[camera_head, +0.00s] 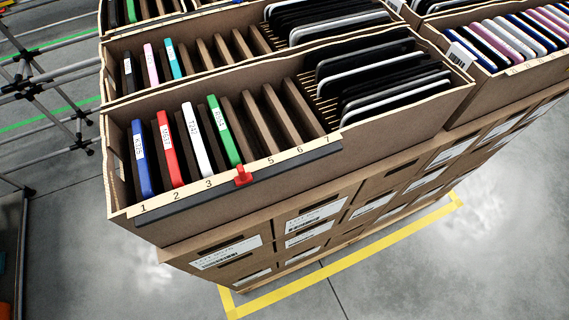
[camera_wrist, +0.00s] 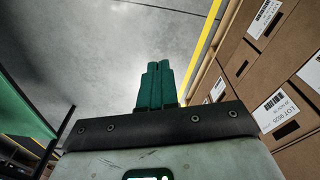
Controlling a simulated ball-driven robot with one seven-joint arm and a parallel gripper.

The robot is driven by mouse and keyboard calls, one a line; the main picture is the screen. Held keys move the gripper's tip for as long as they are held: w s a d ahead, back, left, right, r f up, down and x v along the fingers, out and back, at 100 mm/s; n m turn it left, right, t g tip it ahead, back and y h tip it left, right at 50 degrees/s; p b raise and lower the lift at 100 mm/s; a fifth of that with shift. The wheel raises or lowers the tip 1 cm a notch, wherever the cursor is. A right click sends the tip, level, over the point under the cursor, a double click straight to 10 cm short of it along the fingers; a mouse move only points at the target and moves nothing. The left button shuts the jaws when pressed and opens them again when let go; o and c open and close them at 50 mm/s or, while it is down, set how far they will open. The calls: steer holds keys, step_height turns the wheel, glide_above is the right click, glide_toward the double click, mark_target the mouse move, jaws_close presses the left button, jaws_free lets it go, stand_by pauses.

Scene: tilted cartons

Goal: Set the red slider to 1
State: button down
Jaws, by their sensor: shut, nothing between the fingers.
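The red slider (camera_head: 243,177) sits on the dark rail (camera_head: 200,197) along the front edge of the near carton (camera_head: 250,142). It stands between the numbers 3 and 5 on the pale number strip (camera_head: 190,191), where 4 would be, and covers that spot. The number 1 is at the strip's left end and 7 at its right end. My gripper (camera_wrist: 158,65) shows only in the wrist view, with its green fingers shut together and empty. It points over bare grey floor, with the slider out of that view.
Blue, red, white and green labelled cases (camera_head: 168,148) stand in the near carton's left slots, with black and grey ones at right. Stacked brown boxes (camera_head: 310,230) stand below. Yellow tape (camera_head: 340,258) marks the floor. Metal frames (camera_head: 60,95) stand at left. Boxes (camera_wrist: 265,85) rise right of my gripper.

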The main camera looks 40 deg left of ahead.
steer(key=w+a+r+t+y, duration=0.1)
steer(key=w+a+r+y, duration=0.5)
steer(key=a, duration=0.4)
steer(key=w+a+r+y, duration=0.3)
steer(key=w+a+y, duration=0.1)
steer(key=w+a, duration=0.5)
steer(key=n+g+y, duration=0.5)
steer(key=g+y, duration=0.2)
steer(key=g, duration=0.2)
glide_toward(274, 174)
step_height(274, 174, up, 3)
steer(key=w+d, duration=0.3)
steer(key=shift+s+a+f+b, duration=0.1)
steer(key=shift+a+b, duration=0.1)
steer(key=shift+b, duration=0.15)
steer(key=p+x, duration=0.2)
steer(key=x, duration=0.8)
steer(key=shift+s+a, duration=0.15)
steer(key=shift+a, duration=0.05)
steer(key=shift+s+a+p, duration=0.15)
steer(key=shift+s+p, duration=0.1)
steer(key=shift+s, duration=0.3)
steer(key=shift+s+a+p, duration=0.15)
steer(key=shift+s+p, duration=0.1)
steer(key=shift+s, duration=0.3)
steer(key=shift+s+a+f, duration=0.15)
steer(key=shift+s+a, duration=0.15)
steer(key=shift+s, duration=0.3)
